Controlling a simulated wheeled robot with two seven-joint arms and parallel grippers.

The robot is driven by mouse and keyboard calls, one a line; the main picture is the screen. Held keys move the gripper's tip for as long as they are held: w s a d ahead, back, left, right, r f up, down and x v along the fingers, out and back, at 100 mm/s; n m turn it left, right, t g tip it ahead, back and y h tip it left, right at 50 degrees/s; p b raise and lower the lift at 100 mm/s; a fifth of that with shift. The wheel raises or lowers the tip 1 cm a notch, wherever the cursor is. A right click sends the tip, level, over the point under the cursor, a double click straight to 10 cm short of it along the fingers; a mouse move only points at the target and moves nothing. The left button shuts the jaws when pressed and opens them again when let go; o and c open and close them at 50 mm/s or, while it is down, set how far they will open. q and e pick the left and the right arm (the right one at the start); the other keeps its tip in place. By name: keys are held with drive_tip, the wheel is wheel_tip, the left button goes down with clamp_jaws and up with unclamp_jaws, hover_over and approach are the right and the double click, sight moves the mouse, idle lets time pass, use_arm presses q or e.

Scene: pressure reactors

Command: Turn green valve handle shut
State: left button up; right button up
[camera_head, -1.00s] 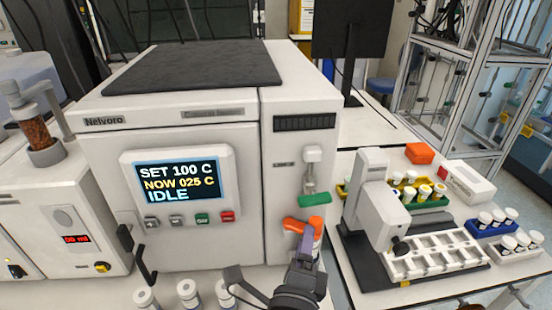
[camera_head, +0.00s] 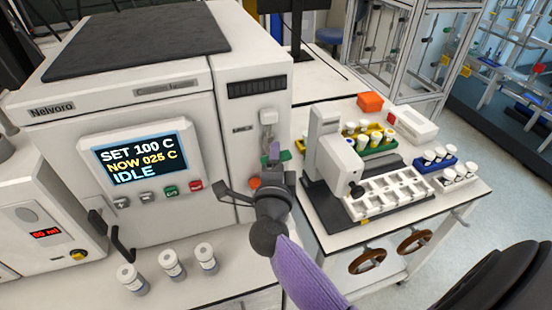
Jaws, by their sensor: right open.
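The green valve handle (camera_head: 286,156) is on the reactor's right front panel, below a pale valve fitting (camera_head: 268,118). That gripper is open, with one finger in front of the green handle and the other spread to the left over the panel. I cannot tell whether the finger touches the handle. An orange handle (camera_head: 254,183) below is mostly hidden by the gripper. My left gripper is out of view.
To the right, a white instrument (camera_head: 328,150) stands beside a white rack (camera_head: 400,190) on a second table.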

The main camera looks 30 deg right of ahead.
clamp_jaws()
drive_tip(key=shift+r+m+p, duration=0.2)
drive_tip(key=shift+m+p, duration=0.3)
drive_tip(key=shift+p, duration=0.5)
drive_tip(key=shift+f, duration=0.25)
unclamp_jaws()
